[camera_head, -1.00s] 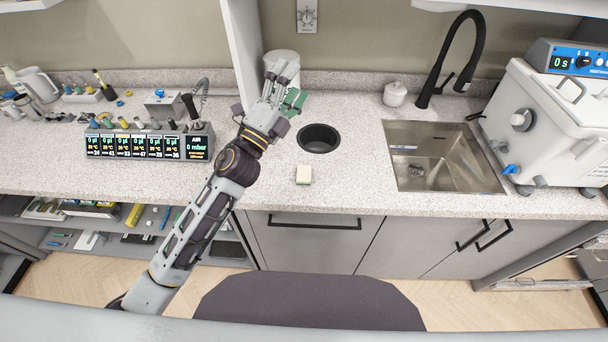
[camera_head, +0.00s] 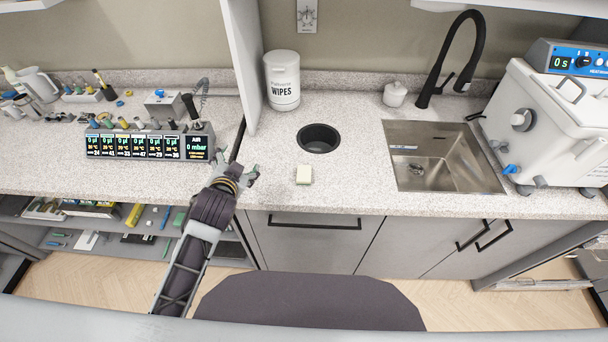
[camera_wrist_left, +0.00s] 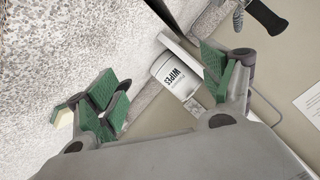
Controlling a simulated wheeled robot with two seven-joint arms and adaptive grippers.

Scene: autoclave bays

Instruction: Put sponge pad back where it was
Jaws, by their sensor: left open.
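The sponge pad (camera_head: 304,174) is a small pale block with a darker green lower layer. It lies on the speckled counter near the front edge, in front of the round black hole. Its pale end also shows at the left of the left wrist view (camera_wrist_left: 61,115), partly hidden behind a finger. My left gripper (camera_head: 241,170) is open and empty, left of the sponge pad and apart from it. Its green finger pads stand wide apart in the left wrist view (camera_wrist_left: 164,88). My right gripper is not in view.
A white wipes canister (camera_head: 283,80) stands at the back beside an upright panel (camera_head: 240,60). The round black hole (camera_head: 319,139) is behind the sponge pad. A steel sink (camera_head: 445,160) lies to the right. A display unit (camera_head: 150,145) stands left of my gripper.

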